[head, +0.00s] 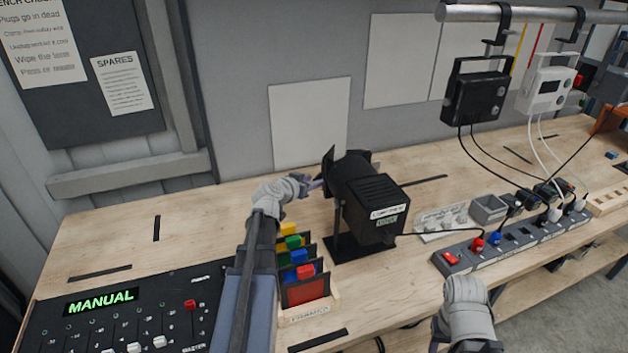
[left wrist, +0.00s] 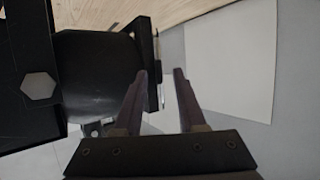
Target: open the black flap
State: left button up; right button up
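A black stage lamp (head: 372,200) stands on the bench with its front turned left. A black flap (head: 328,165) stands at its front end. In the left wrist view the lamp's round barrel (left wrist: 95,70) fills the left side, with the dark plate of the flap (left wrist: 147,45) at its front edge. My left gripper (head: 316,184) is at the lamp's front, beside the flap. Its fingers (left wrist: 161,74) are apart with nothing seen held; one fingertip is close to the flap, and I cannot tell whether they touch. My right arm (head: 468,308) is low at the right; its fingertips are not clear.
A control desk (head: 130,315) lies at left, a power strip (head: 510,238) at right. The bench (head: 195,215) left of the lamp is mostly clear.

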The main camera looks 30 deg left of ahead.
pick_arm(q)
jog(key=p+v, duration=0.2)
jog(key=v, duration=0.4)
jog(key=shift+s, duration=0.15)
jog(key=shift+r, duration=0.1)
jog(key=shift+c, duration=0.7)
jog(key=a+f+n+b, duration=0.1)
jog(key=n+b, duration=0.1)
jog(key=n, duration=0.1)
jog(key=s+a+f+n+h+b, duration=0.1)
jog(key=a+f+n+b, duration=0.1)
jog(key=b, duration=0.1)
jog(key=shift+a+f+n+t, duration=0.15)
jog(key=shift+f+n+t, duration=0.1)
jog(key=shift+n+t, duration=0.15)
jog(key=c, duration=0.5)
jog(key=s+a+n+h+b, duration=0.1)
jog(key=n+b, duration=0.1)
jog(key=s+a+n+t+h+b, duration=0.1)
jog(key=a+n+b, duration=0.1)
jog(key=n, duration=0.1)
jog(key=s+a+n+t+b, duration=0.1)
jog(key=a+n+b, duration=0.1)
jog(key=n, duration=0.1)
jog(key=shift+f+h, duration=0.1)
jog(key=shift+h, duration=0.3)
jog(key=shift+s+a+r+n+t+h, duration=0.3)
jog(key=shift+r+n+t+h, duration=0.15)
jog(key=shift+n, duration=0.35)
